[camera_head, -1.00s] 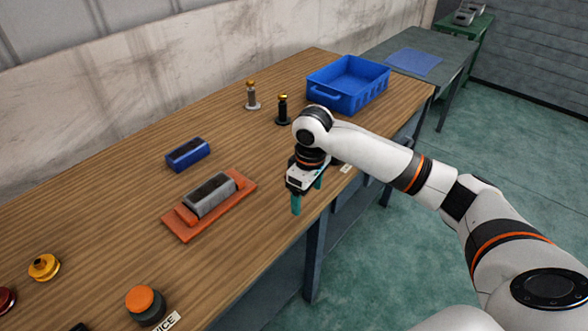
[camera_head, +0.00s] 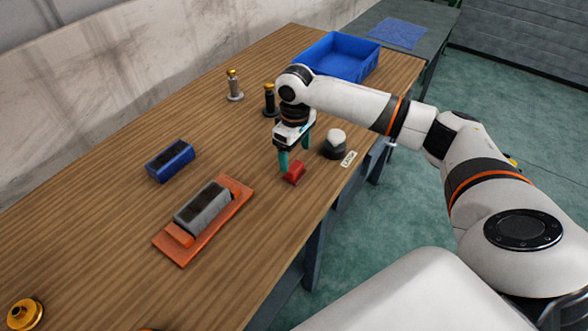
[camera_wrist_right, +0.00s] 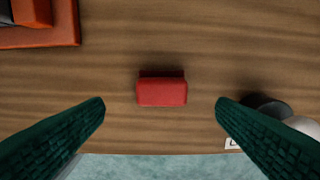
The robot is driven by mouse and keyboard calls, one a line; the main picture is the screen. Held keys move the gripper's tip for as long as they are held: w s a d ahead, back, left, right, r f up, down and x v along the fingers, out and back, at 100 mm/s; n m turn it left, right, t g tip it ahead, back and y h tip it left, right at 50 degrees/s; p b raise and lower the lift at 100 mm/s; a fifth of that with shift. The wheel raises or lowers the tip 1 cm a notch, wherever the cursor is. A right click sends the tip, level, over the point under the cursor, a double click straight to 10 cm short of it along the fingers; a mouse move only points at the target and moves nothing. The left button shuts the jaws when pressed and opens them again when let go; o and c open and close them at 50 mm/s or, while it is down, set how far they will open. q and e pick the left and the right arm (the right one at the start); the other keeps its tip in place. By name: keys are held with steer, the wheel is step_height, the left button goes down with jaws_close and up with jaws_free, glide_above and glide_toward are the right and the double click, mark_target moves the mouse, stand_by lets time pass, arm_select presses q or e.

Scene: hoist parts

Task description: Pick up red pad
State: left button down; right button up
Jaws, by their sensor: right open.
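The red pad (camera_head: 294,173) is a small red block lying on the wooden table near its front edge. In the right wrist view the red pad (camera_wrist_right: 162,91) sits in the middle, ahead of and between the two green fingertips. My right gripper (camera_head: 295,158) is open and empty, pointing down just above the pad. In the right wrist view its fingers (camera_wrist_right: 160,108) are wide apart, with a gap on each side of the pad. My left gripper is not in view.
An orange tray (camera_head: 172,247) holding a grey block (camera_head: 203,208) lies to the left. A blue block (camera_head: 170,160) is behind it. A white-topped dark knob (camera_head: 335,143) and a label (camera_head: 348,159) are right of the pad. Two posts (camera_head: 234,87) and a blue bin (camera_head: 340,57) stand farther back.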

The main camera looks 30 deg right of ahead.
mark_target(295, 166)
steer(key=shift+f, duration=0.5)
step_height(295, 166, down, 5)
steer(key=shift+w+r+p, duration=0.1)
steer(key=shift+p, duration=0.35)
steer(key=shift+f, duration=0.3)
steer(key=shift+c, duration=0.6)
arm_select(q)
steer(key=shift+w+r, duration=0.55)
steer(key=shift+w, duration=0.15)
arm_select(e)
steer(key=c, duration=1)
steer(key=shift+o, duration=0.2)
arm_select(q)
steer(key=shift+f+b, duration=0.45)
arm_select(e)
step_height(295, 166, up, 10)
